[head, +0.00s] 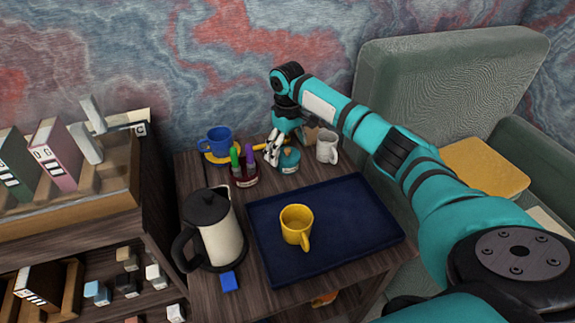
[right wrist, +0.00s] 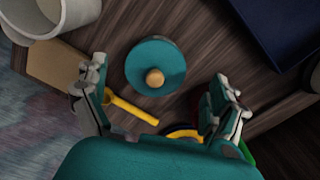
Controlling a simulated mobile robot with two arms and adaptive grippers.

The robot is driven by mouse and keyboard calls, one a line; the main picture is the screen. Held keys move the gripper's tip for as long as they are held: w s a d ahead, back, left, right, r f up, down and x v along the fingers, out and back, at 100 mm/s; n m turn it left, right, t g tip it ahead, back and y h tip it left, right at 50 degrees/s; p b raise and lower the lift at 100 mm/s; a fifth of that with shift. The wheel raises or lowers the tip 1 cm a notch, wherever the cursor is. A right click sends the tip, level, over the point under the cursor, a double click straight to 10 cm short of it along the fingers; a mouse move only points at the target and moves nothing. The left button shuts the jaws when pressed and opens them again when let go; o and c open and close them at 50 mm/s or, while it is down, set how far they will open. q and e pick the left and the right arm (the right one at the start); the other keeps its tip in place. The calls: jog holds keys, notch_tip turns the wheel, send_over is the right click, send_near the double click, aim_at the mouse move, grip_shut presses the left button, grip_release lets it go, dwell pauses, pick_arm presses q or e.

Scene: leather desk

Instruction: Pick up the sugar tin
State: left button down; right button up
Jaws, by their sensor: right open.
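The sugar tin, which I take to be the round teal tin with a wooden knob, stands on the dark wooden desk in the head view (head: 289,161). The right wrist view shows it from above, its teal lid (right wrist: 143,70) and knob at the upper middle. My right gripper (head: 284,150) is over the back of the desk, pointing down close by the tin. In the right wrist view its two fingers (right wrist: 163,102) are spread wide with nothing held, and the tin shows ahead of the gap. The fingers partly hide the tin in the head view. My left gripper is not in view.
A white mug (head: 327,150) and a tan block (head: 311,136) stand right of the tin. A pen holder (head: 245,178) and a blue cup (head: 216,140) on a yellow saucer are left. A blue tray (head: 350,212) with a yellow mug (head: 294,228) and a kettle (head: 221,228) are in front.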

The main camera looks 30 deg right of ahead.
aim_at(290, 156)
jog(key=f, duration=0.3)
jog(key=f+b, duration=0.1)
jog(key=f, duration=0.1)
jog(key=shift+s+d, duration=0.2)
jog(key=shift+d, duration=0.1)
jog(key=shift+f, duration=0.25)
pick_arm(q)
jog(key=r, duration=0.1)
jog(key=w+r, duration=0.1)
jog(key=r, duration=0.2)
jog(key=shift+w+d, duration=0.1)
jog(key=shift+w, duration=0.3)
pick_arm(e)
jog(key=shift+c, duration=0.3)
jog(key=c, duration=1.5)
